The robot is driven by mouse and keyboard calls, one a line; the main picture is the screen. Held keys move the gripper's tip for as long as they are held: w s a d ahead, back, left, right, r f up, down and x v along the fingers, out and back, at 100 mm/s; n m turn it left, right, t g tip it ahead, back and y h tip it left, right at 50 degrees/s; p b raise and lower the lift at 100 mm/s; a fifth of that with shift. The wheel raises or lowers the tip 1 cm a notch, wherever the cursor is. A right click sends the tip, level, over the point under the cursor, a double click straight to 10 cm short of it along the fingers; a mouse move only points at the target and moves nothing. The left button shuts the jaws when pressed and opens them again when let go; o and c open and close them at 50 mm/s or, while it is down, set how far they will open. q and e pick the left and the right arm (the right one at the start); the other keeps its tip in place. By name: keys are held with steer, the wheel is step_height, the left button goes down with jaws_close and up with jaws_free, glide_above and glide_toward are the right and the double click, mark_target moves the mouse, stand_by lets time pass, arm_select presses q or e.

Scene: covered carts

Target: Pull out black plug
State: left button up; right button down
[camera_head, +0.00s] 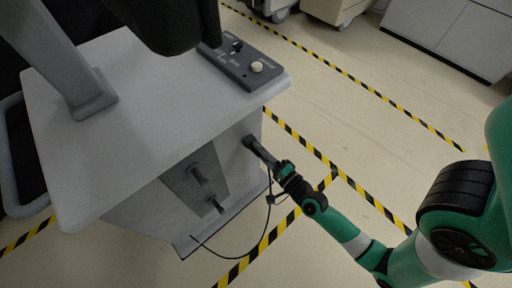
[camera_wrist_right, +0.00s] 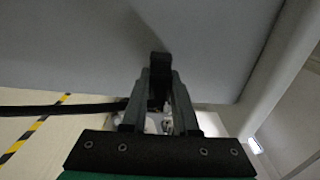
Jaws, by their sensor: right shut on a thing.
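The black plug (camera_head: 249,142) sits at the right side face of the covered cart (camera_head: 130,130) in the head view. My right gripper (camera_head: 258,150) reaches it from the lower right and is shut on it. In the right wrist view the black plug (camera_wrist_right: 160,64) stands between the fingers of my right gripper (camera_wrist_right: 160,82), against or very close to the grey cart face. I cannot tell how deep the plug sits. A black cable (camera_head: 268,215) hangs from near the gripper and loops to the cart's base. My left gripper is not in view.
A control panel (camera_head: 240,65) with knobs lies on the cart's top. A recessed plate with a handle (camera_head: 202,180) is on the cart's front. Yellow-black tape (camera_head: 350,80) marks the floor. Open floor lies to the right, with cabinets (camera_head: 450,35) at the back.

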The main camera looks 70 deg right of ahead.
steer(key=b+v, duration=0.2)
steer(key=v, duration=0.4)
stand_by(1.1)
